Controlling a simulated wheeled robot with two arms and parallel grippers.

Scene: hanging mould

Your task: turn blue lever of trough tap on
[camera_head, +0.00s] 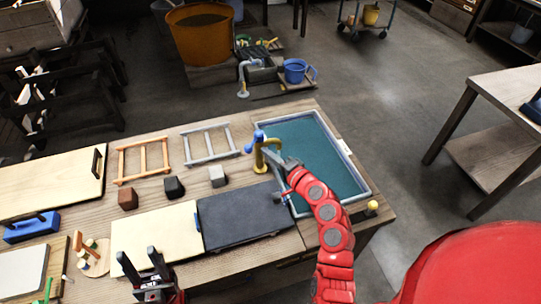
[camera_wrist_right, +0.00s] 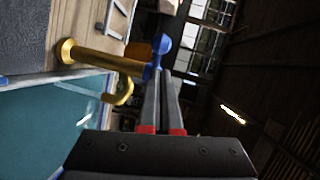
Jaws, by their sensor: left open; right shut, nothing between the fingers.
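The trough (camera_head: 352,188) is a light-rimmed basin of teal water set in the bench at the right. A brass tap (camera_head: 260,160) stands at its left edge, with a blue lever (camera_head: 255,137) on top. In the right wrist view the brass tap (camera_wrist_right: 100,59) lies sideways and the blue lever (camera_wrist_right: 161,44) is just beyond my fingertips. My right gripper (camera_head: 273,154) is shut and empty, close beside the tap's top; its fingers (camera_wrist_right: 161,80) overlap the lever's base, and I cannot tell whether they touch. My left gripper (camera_head: 138,264) is open and empty over the bench front.
A dark slab (camera_head: 240,215) and a pale board (camera_head: 160,238) lie left of the trough. Small blocks (camera_head: 174,187) and wooden frames (camera_head: 209,144) lie behind them. A small brass-topped knob (camera_head: 372,207) stands at the bench's right corner.

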